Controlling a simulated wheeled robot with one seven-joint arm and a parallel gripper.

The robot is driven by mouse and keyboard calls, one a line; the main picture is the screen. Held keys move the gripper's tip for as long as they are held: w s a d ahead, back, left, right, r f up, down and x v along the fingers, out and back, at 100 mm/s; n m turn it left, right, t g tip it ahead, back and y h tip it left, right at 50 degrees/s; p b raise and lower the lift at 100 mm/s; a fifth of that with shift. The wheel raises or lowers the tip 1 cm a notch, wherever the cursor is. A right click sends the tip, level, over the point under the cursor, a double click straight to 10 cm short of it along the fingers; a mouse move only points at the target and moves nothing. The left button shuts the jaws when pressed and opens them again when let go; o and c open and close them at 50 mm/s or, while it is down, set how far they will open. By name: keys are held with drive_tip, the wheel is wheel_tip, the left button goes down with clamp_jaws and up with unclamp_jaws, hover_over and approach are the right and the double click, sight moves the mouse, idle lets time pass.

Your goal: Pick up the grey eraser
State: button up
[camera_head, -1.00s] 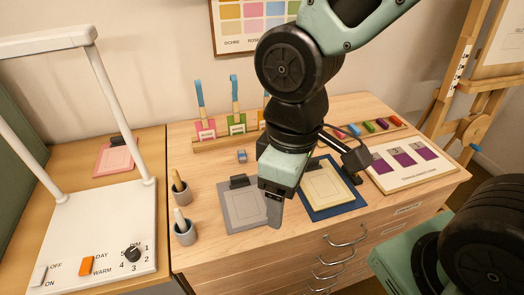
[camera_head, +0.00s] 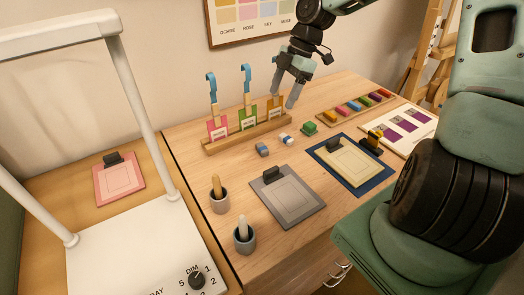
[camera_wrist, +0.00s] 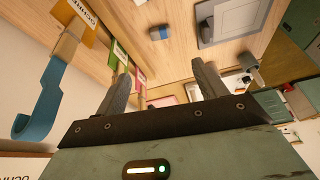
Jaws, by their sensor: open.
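A small grey eraser with a blue band (camera_head: 262,150) lies on the wooden table in front of the brush rack, left of a white eraser with a blue band (camera_head: 286,139). The grey eraser also appears near the top of the wrist view (camera_wrist: 159,33), beyond my fingertips. My gripper (camera_head: 283,99) is open and empty, fingers pointing down, above the right end of the rack, behind and above the erasers. In the wrist view its two fingers (camera_wrist: 160,68) stand apart with nothing between them.
The brush rack (camera_head: 250,137) holds tagged blue-topped brushes close to my gripper. A green block (camera_head: 309,128) lies right of the erasers. A grey clipboard (camera_head: 288,198), two grey cups (camera_head: 219,201) and a blue mat (camera_head: 387,172) are nearer. Bare wood surrounds the erasers.

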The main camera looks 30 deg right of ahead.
drive_tip(key=p, duration=0.1)
hover_over(263, 147)
drive_tip(key=d, duration=0.3)
drive_tip(key=f, duration=1.1)
drive_tip(key=shift+w+a+f, duration=0.15)
drive_tip(key=shift+w+a, duration=0.05)
drive_tip(key=shift+w, duration=0.1)
drive_tip(key=x, duration=0.1)
drive_tip(key=p+x, duration=0.1)
drive_tip(key=x, duration=0.2)
drive_tip(key=shift+s+a, duration=0.15)
drive_tip(key=shift+s, duration=0.15)
drive_tip(key=shift+a+f, duration=0.15)
drive_tip(key=shift+f, duration=0.35)
drive_tip(key=c, duration=1.1)
